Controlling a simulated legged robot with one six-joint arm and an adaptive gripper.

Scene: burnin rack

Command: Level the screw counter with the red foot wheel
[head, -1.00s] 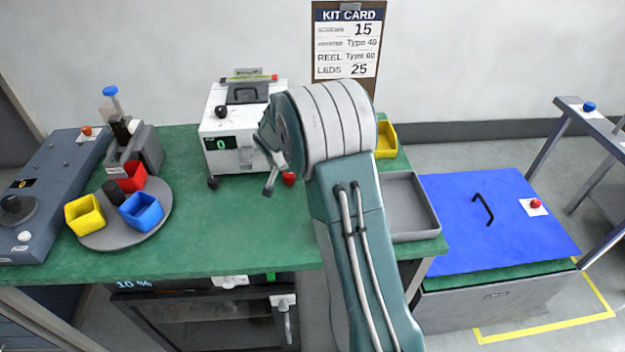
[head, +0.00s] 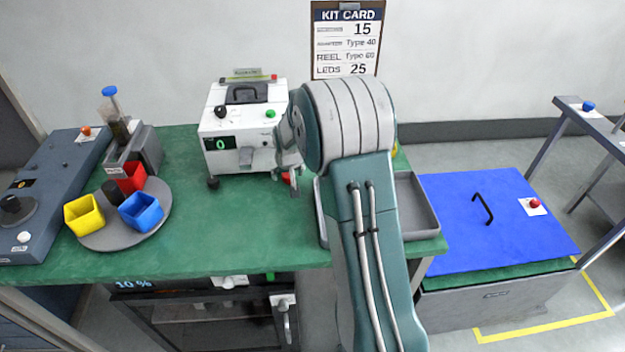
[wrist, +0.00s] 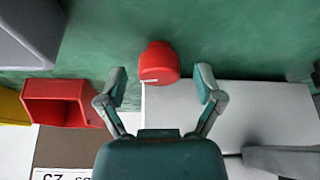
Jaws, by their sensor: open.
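The screw counter (head: 215,155) is a white box with a green 0 display, standing near the back of the green bench. Its red foot wheel (head: 285,176) is at its lower right corner, partly hidden by my gripper (head: 291,172) in the head view. In the wrist view the red foot wheel (wrist: 158,60) has a white mark and lies between and slightly beyond the fingertips of my gripper (wrist: 161,78). The fingers are open, with a gap on both sides of the wheel. The counter's white side (wrist: 250,115) is close by the right finger.
A red bin (wrist: 60,100) is near the left finger in the wrist view. A turntable (head: 110,237) with red, yellow and blue cups is at left. The bench front middle is clear.

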